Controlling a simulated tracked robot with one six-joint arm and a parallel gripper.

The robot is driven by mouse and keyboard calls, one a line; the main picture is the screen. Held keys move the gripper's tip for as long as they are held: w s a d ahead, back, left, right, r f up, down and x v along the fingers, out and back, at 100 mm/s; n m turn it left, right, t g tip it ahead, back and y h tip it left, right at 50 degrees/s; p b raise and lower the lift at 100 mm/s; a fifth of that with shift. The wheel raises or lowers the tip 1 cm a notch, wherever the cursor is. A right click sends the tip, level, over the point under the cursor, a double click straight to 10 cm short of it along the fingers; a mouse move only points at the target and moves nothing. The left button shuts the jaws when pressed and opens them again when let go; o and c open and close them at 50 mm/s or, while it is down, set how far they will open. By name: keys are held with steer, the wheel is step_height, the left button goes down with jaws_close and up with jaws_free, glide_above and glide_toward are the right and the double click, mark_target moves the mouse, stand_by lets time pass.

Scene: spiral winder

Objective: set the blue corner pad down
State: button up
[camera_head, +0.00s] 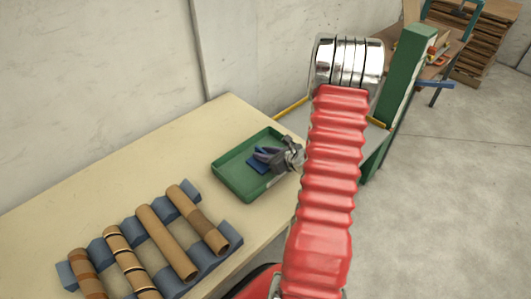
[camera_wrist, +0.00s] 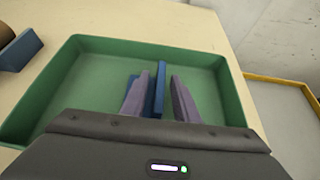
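The blue corner pad (camera_head: 257,166) is in the green tray (camera_head: 233,176) on the table, close under my gripper (camera_head: 268,154). In the wrist view the pad (camera_wrist: 159,88) shows as a narrow upright blue strip between my two purple fingers (camera_wrist: 160,100). A gap with green tray behind it shows between the pad and the right finger. The left finger is very near the pad or against it. My gripper looks open around the pad, low inside the tray (camera_wrist: 70,85). The pad's lower part and its contact with the tray floor are hidden.
A blue notched rack (camera_head: 98,249) holding several brown tubes (camera_head: 166,241) lies at the front left of the table (camera_head: 120,185). A green upright panel (camera_head: 405,75) stands right of my arm.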

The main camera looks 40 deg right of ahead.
steer(key=shift+r, duration=0.15)
steer(key=v, duration=1.2)
stand_by(0.7)
steer(key=w+a+r+n+g+y, duration=0.1)
steer(key=a+r+n+g+y, duration=0.2)
steer(key=a+r+n, duration=0.55)
steer(key=w+a+r+n+g+y, duration=0.1)
steer(key=a+r+n+g+y, duration=0.2)
steer(key=a+n, duration=1)
steer(key=s+a+r+n+h, duration=0.6)
steer(key=s+a+r+n, duration=0.4)
steer(key=a+n, duration=0.2)
steer(key=shift+a+r+n+g, duration=0.15)
steer(key=shift+r+n+g, duration=0.2)
steer(key=shift+n, duration=0.7)
